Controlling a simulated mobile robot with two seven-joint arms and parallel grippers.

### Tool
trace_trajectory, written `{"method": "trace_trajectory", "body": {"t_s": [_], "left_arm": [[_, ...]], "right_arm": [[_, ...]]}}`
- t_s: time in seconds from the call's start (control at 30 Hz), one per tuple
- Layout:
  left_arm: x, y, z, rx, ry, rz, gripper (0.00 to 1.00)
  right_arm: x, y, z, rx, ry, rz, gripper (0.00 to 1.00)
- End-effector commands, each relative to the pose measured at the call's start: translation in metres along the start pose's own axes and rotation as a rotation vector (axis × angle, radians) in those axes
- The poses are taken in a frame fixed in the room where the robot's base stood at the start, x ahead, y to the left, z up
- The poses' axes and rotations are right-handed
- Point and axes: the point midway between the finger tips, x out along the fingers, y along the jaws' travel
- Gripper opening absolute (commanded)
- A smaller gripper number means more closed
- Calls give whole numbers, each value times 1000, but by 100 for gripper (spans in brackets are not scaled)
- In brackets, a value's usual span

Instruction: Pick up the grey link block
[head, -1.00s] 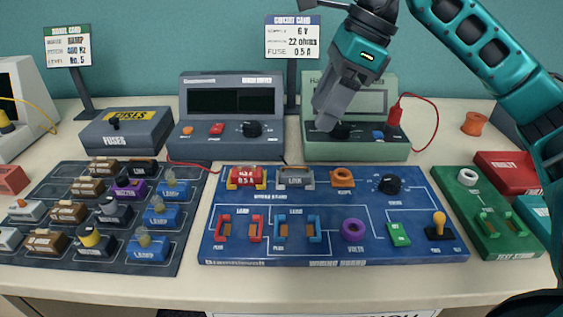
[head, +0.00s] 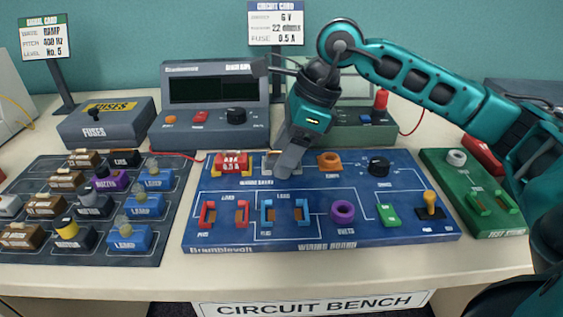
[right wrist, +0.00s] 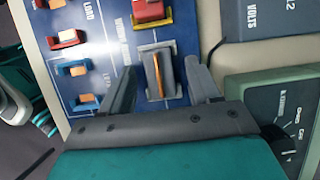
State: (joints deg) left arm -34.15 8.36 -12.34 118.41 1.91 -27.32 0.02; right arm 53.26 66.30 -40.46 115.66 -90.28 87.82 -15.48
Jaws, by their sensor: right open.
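The grey link block (right wrist: 153,84) sits in its holder on the blue wiring board (head: 220,238), with an orange-brown strip along its top in the right wrist view. In the head view my right gripper (head: 286,165) is over the board's back row and hides most of the block. In the right wrist view my right gripper (right wrist: 160,68) is open, with one finger on each side of the block and a gap to it. I cannot tell how far above the block the fingertips are. My left gripper is not in view.
Behind stand a dark meter (head: 212,100) and a green-grey device (head: 370,133). A dark tray of parts (head: 150,256) lies left, a green board (head: 440,165) right.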

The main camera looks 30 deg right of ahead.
Motion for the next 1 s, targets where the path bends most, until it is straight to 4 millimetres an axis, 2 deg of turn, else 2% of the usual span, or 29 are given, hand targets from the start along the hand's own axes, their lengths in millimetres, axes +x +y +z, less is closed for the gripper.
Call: {"method": "trace_trajectory", "body": {"t_s": [0.17, 0.8, 1.0], "left_arm": [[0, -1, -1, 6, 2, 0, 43], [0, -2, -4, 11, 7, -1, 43], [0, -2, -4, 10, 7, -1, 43]], "right_arm": [[0, 0, 0, 0, 0, 0, 62], [0, 0, 0, 0, 0, 0, 1], [-1, 0, 0, 0, -1, 0, 1]]}}
